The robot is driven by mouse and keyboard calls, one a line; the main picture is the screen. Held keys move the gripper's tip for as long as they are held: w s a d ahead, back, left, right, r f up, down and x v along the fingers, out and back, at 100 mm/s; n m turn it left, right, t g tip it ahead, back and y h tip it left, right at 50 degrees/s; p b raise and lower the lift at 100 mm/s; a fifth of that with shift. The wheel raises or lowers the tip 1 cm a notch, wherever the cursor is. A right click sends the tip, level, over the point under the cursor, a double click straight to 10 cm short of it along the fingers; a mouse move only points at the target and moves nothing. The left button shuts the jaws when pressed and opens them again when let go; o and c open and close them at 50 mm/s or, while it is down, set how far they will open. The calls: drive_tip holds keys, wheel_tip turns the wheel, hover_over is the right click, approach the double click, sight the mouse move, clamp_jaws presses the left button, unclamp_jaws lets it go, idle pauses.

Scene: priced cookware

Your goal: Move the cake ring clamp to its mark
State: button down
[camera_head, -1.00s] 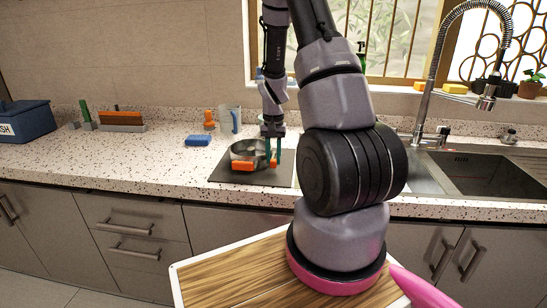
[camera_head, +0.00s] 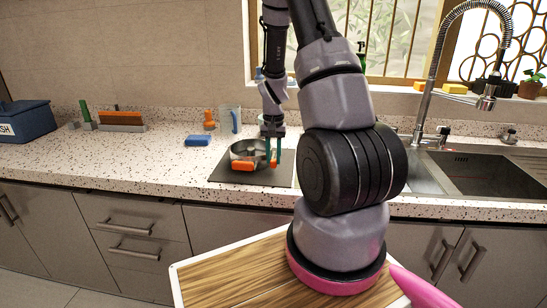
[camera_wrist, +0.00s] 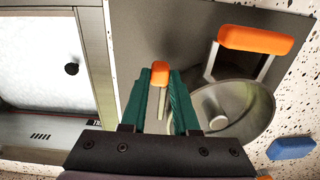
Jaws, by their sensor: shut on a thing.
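A round metal ring pan (camera_head: 245,148) with a centre post sits on a dark mat; it also shows in the wrist view (camera_wrist: 240,112). A wide orange handle bar (camera_wrist: 262,40) on two metal arms sticks out from its front left side. A narrow orange-tipped metal lever (camera_wrist: 160,73), which looks like the cake ring clamp, shows at the pan's right front. My gripper (camera_head: 273,158) points down beside the pan. Its teal fingers (camera_wrist: 159,98) are shut on this lever. The lever's join to the pan is hidden, and I cannot make out a mark.
The dark mat (camera_head: 222,172) lies on the speckled counter (camera_head: 120,168). A blue sponge (camera_head: 198,140), an orange-topped item (camera_head: 209,120) and a clear jug (camera_head: 230,120) stand behind to the left. The sink (camera_head: 478,172) with its tall tap is at the right.

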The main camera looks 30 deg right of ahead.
drive_tip(key=shift+d, duration=0.15)
idle(0.5)
drive_tip(key=n, duration=0.1)
drive_tip(key=d+n, duration=0.1)
drive_tip(key=shift+s+d+n, duration=0.25)
drive_tip(key=shift+s+n, duration=0.1)
drive_tip(key=shift+n, duration=0.05)
drive_tip(key=d+n, duration=0.2)
drive_tip(key=n, duration=0.1)
drive_tip(key=shift+s+d+n, duration=0.1)
drive_tip(key=shift+d+n, duration=0.05)
drive_tip(key=shift+n, duration=0.15)
drive_tip(key=d+n, duration=0.2)
drive_tip(key=n, duration=0.1)
drive_tip(key=shift+w, duration=0.2)
drive_tip(key=shift+w+d+n, duration=0.3)
drive_tip(key=shift+d+n, duration=0.25)
drive_tip(key=shift+n, duration=0.55)
drive_tip(key=shift+w+d+n, duration=0.3)
drive_tip(key=shift+d+n, duration=0.25)
drive_tip(key=shift+n, duration=0.55)
drive_tip(key=c, duration=0.6)
unclamp_jaws()
drive_tip(key=shift+c, duration=0.2)
drive_tip(key=shift+r, duration=0.15)
